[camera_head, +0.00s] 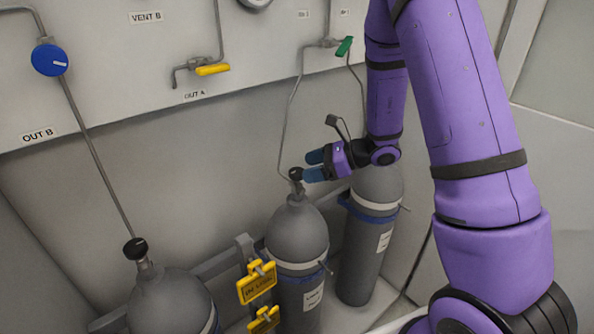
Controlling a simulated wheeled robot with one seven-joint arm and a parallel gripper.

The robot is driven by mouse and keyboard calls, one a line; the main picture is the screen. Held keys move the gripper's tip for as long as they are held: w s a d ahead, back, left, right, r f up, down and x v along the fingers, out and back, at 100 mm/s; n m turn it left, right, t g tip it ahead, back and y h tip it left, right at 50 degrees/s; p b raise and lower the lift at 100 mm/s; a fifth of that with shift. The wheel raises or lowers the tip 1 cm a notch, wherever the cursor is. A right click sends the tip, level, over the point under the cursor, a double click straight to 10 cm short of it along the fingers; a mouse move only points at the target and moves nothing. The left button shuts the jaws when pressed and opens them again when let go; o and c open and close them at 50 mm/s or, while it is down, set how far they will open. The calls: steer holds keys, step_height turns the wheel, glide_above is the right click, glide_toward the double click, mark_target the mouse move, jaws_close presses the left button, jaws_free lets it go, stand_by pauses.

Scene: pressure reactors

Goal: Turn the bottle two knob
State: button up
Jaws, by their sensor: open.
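Several grey gas bottles stand along the wall. The near-left bottle (172,303) has a black knob (135,248) on top. The middle bottle (297,236) also has a small black knob (296,173) on its valve. A third bottle (356,255) stands to the right, its top partly hidden by my arm. My gripper (311,166) has blue fingertips and points left. It is open, with its fingers at the middle bottle's knob. I cannot tell whether they touch it. No label clearly marks which one is bottle two.
A blue round knob (49,60) sits on the OUT B line. A yellow valve handle (212,69) and a green handle (344,46) are on the wall panel. Thin pipes run down to the bottles.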

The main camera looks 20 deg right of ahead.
mark_target(298, 171)
steer(key=shift+x, duration=2.2)
steer(key=shift+s, duration=0.1)
steer(key=c, duration=0.9)
